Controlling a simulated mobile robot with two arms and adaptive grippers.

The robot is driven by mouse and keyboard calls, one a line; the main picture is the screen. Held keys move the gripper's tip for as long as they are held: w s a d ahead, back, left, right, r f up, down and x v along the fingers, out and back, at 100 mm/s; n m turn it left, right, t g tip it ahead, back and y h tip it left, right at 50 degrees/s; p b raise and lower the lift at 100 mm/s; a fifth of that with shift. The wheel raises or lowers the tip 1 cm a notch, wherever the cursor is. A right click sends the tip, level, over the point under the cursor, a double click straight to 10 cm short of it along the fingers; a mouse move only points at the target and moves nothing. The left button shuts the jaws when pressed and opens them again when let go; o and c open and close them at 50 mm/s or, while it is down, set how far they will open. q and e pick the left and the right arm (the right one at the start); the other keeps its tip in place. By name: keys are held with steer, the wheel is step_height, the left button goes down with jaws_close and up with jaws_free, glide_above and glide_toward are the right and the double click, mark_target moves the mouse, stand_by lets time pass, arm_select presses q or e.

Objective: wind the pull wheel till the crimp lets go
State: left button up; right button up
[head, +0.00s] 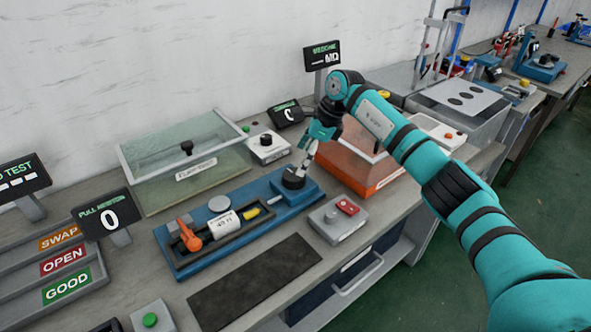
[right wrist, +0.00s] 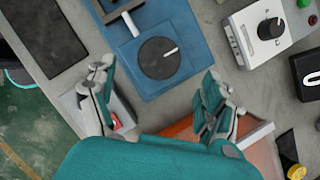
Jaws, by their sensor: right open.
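The pull wheel (head: 294,181) is a black round knob at the right end of a blue bench fixture (head: 165,258). In the right wrist view the wheel (right wrist: 160,61) shows a pale pointer line aimed up and to the right. My right gripper (head: 302,166) is open just over the wheel, partly covering it in the head view. In the right wrist view its fingers (right wrist: 158,73) are spread to either side of the wheel, apart from it. The crimp itself I cannot make out. My left gripper is out of view.
The pull newtons display (head: 107,213) reads 0. A grey box with a red button (head: 347,206) stands right of the fixture, a glass-lidded case (head: 190,165) behind it, and an orange-based case (head: 365,165) right of the wheel. A dark mat (head: 255,283) lies in front.

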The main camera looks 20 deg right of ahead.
mark_target(294, 174)
steer(key=x, duration=0.6)
steer(key=shift+w+a, duration=0.1)
steer(key=shift+c, duration=0.2)
steer(key=shift+p, duration=0.3)
steer(key=c, duration=1.1)
